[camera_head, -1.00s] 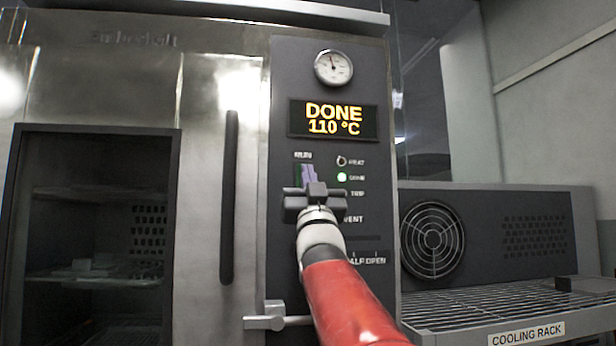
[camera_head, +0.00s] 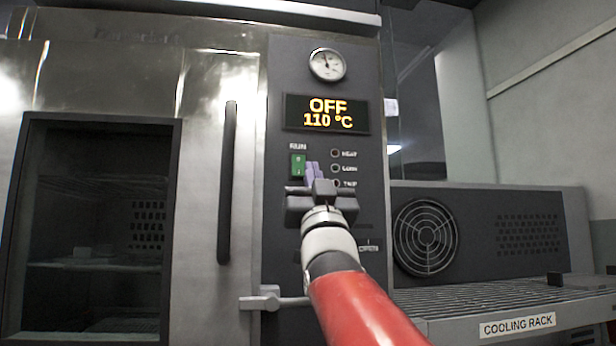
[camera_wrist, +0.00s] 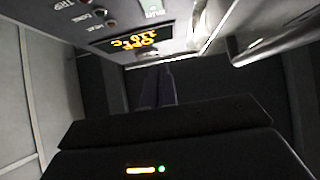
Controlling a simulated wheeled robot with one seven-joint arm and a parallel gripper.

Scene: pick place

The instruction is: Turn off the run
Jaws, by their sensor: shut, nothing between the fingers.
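The green RUN rocker switch (camera_head: 298,165) is on the dark control panel of the oven, below the display. The display (camera_head: 327,114) reads OFF and 110 °C. The three indicator lamps (camera_head: 335,168) beside the switch look dark. My gripper (camera_head: 312,172) is shut and empty, its fingertips just right of and below the switch; I cannot tell whether they touch the panel. In the wrist view the display (camera_wrist: 134,40) appears upside down, with part of the switch (camera_wrist: 152,8) at the top edge.
A round gauge (camera_head: 327,64) sits above the display. A vertical door handle (camera_head: 228,183) is left of the panel, and a metal latch (camera_head: 268,299) is below. A fan grille (camera_head: 427,237) and the cooling rack (camera_head: 517,325) are on the right.

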